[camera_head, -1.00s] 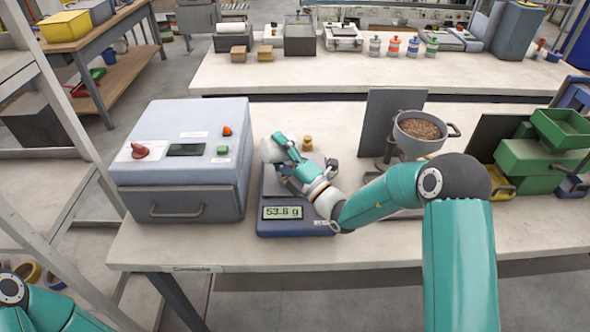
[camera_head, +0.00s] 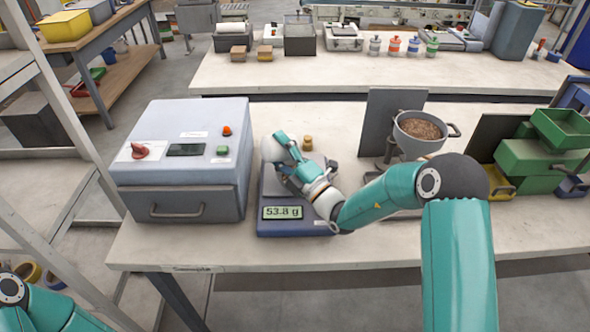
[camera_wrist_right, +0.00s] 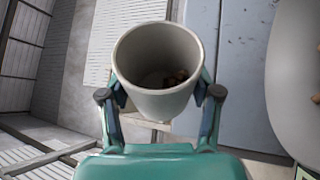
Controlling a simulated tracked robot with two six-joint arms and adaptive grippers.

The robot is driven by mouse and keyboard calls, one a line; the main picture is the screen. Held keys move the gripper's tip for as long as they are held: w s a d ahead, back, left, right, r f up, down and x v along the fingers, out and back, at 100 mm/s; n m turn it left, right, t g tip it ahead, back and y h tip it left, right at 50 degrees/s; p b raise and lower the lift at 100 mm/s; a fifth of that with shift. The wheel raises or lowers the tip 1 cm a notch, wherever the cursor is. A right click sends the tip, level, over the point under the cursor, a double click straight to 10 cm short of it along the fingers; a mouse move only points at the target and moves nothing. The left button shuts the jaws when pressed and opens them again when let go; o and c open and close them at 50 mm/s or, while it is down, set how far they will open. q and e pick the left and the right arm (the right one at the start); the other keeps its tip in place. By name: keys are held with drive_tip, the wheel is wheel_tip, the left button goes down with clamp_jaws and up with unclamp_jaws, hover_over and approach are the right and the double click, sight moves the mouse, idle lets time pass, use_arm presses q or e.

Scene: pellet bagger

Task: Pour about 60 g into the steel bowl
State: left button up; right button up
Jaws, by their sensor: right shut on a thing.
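My right gripper (camera_head: 281,150) is shut on a pale grey cup (camera_head: 271,149), above the blue scale (camera_head: 295,228). In the right wrist view the cup (camera_wrist_right: 158,50) sits between both fingers (camera_wrist_right: 160,103), its mouth facing the camera, with a few brown pellets (camera_wrist_right: 176,78) inside. The scale display (camera_head: 283,212) reads 53.8 g. I cannot make out the steel bowl for certain; my gripper and wrist cover much of the scale top. My left gripper is out of view; only part of that arm shows at the bottom left.
A grey machine (camera_head: 185,155) with a red knob stands left of the scale. A pot of brown pellets (camera_head: 421,134) stands on the right, near green bins (camera_head: 540,157). A small brass-coloured piece (camera_head: 307,143) sits behind the scale. The front bench strip is clear.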

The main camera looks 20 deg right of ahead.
drive_tip(key=shift+d+r+m+t+h, duration=0.2)
drive_tip(key=shift+d+m+t+h, duration=0.15)
drive_tip(key=shift+m, duration=0.7)
drive_tip(key=shift+d+r+m+t+h, duration=0.15)
drive_tip(key=shift+d+m+t+h, duration=0.2)
drive_tip(key=shift+m, duration=0.7)
idle(1.7)
drive_tip(key=shift+a, duration=0.15)
drive_tip(key=n+g, duration=0.1)
drive_tip(key=n, duration=0.1)
drive_tip(key=a+f+n+g+y, duration=0.1)
drive_tip(key=n, duration=0.1)
drive_tip(key=a+n+g+y, duration=0.1)
drive_tip(key=n, duration=0.2)
drive_tip(key=shift+f, duration=0.25)
